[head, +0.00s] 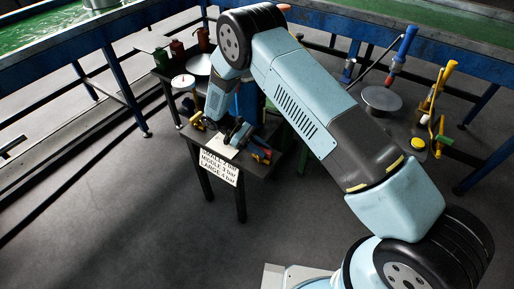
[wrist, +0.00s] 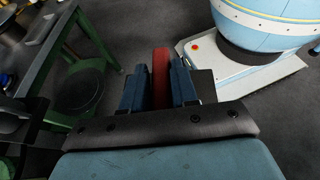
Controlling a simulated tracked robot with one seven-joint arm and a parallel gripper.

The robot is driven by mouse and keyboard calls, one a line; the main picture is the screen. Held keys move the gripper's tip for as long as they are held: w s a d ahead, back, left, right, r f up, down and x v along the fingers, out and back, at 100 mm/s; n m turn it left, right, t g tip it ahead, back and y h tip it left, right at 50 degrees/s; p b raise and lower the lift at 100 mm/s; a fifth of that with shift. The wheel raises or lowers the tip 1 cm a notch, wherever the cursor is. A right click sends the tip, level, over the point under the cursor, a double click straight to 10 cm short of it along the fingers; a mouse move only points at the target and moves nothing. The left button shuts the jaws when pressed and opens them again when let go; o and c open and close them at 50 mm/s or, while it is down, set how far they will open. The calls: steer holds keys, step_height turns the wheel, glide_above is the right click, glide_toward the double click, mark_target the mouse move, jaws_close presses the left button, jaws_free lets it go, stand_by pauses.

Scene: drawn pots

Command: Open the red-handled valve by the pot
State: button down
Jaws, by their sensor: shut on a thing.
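My gripper (wrist: 160,85) has its two blue fingers closed on the sides of a red bar (wrist: 161,68), which looks like the red handle. The bar stands out past the fingertips in the wrist view. In the head view my gripper (head: 238,134) is low over a small dark table, and the arm partly hides that spot. Small red, yellow and blue parts (head: 262,155) show beside the fingers there. I cannot make out the valve body or tell how far the handle is turned. I cannot identify the pot with certainty.
The dark table bears a paper sign (head: 220,166). Red and green cans (head: 177,48) stand behind it near a white round plate (head: 183,81). Yellow- and blue-handled tools and a grey disc (head: 382,98) are at right. A green frame (wrist: 92,45) is at left. Front floor is clear.

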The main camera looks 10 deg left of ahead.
steer(key=shift+w+m+g+y, duration=0.25)
steer(key=shift+m+g+y, duration=0.05)
steer(key=shift+m+g, duration=0.2)
steer(key=shift+w+d, duration=0.1)
steer(key=c, duration=1.2)
jaws_free()
steer(key=shift+o, duration=1)
steer(key=v, duration=1.3)
steer(key=shift+w+a, duration=0.15)
steer(key=shift+a, duration=0.2)
